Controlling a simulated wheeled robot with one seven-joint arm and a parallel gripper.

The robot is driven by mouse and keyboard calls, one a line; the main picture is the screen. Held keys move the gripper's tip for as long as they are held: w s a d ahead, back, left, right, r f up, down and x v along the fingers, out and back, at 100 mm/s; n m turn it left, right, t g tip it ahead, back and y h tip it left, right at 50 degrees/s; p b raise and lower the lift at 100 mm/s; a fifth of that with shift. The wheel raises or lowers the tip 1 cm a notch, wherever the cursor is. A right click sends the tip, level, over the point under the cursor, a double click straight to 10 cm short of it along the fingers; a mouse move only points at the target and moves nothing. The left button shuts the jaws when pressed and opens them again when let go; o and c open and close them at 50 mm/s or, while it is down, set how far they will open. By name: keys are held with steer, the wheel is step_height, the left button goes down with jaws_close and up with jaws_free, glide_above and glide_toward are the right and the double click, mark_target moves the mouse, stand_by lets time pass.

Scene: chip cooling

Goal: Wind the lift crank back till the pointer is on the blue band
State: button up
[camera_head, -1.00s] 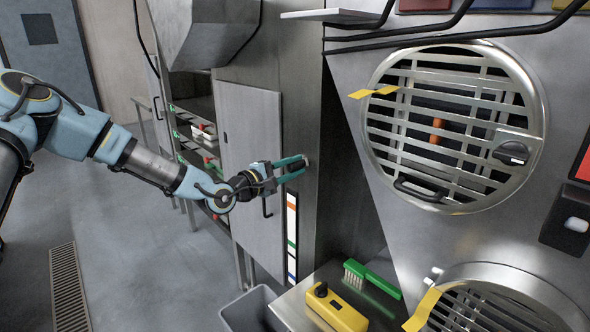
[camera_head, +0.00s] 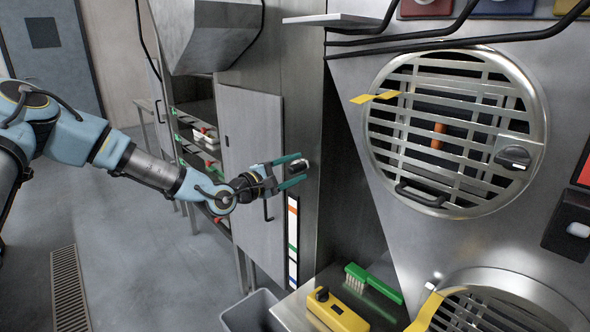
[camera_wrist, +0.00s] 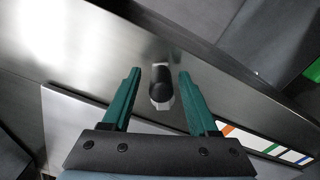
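The crank knob (camera_head: 301,166) is a small dark handle on a pale metal base on the side of the steel cabinet. In the wrist view the knob (camera_wrist: 161,88) stands between my fingertips, with a gap on both sides. My gripper (camera_head: 297,170) has two green fingers and is open around the knob; it also shows in the wrist view (camera_wrist: 158,75). A white scale strip (camera_head: 293,225) with orange, green and blue bands runs down the cabinet below the knob. Part of the strip (camera_wrist: 262,146) shows at the lower right of the wrist view. I cannot make out the pointer.
A yellow box (camera_head: 337,310) with a dark knob and a green brush (camera_head: 374,283) lie on the steel ledge below. A grey bin (camera_head: 250,312) stands on the floor. A large round grille (camera_head: 455,130) is at the right. The floor at left is clear.

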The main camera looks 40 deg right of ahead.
steer(key=a+b, duration=0.3)
steer(key=a, duration=0.7)
steer(key=shift+w+a, duration=0.2)
steer(key=shift+a, duration=0.2)
steer(key=shift+f, duration=0.1)
steer(key=d+m+b, duration=0.1)
steer(key=d+m, duration=0.2)
steer(key=m, duration=0.4)
steer(key=d+m+b, duration=0.2)
steer(key=d+m, duration=0.2)
steer(key=m, duration=0.3)
steer(key=d+m+b, duration=0.1)
steer(key=d+m, duration=0.2)
steer(key=m, duration=0.4)
steer(key=shift+s+d+m+b, duration=0.2)
steer(key=shift+m+b, duration=0.15)
steer(key=shift+m, duration=0.05)
